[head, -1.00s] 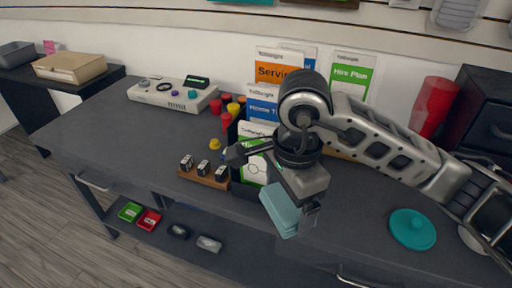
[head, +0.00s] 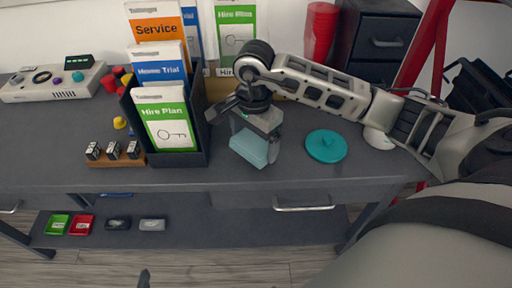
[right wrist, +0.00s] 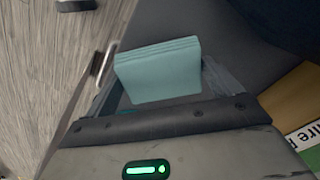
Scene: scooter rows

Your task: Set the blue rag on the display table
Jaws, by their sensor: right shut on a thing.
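The blue rag (head: 250,147) is a pale blue-green folded cloth. My right gripper (head: 256,138) is shut on it and holds it over the front part of the dark grey table (head: 225,178), right of the brochure holder. The rag also shows between the fingers in the right wrist view (right wrist: 158,70), its folded layers at the upper edge. I cannot tell whether the rag touches the tabletop. A small dark tip at the bottom edge of the head view may be my left gripper; its jaws are hidden.
A black brochure holder (head: 195,130) stands just left of the rag. A round teal lid-like thing (head: 326,146) lies to its right. A wooden block with small cubes (head: 115,160) and a control box (head: 55,85) are further left. A black drawer unit (head: 378,40) stands behind.

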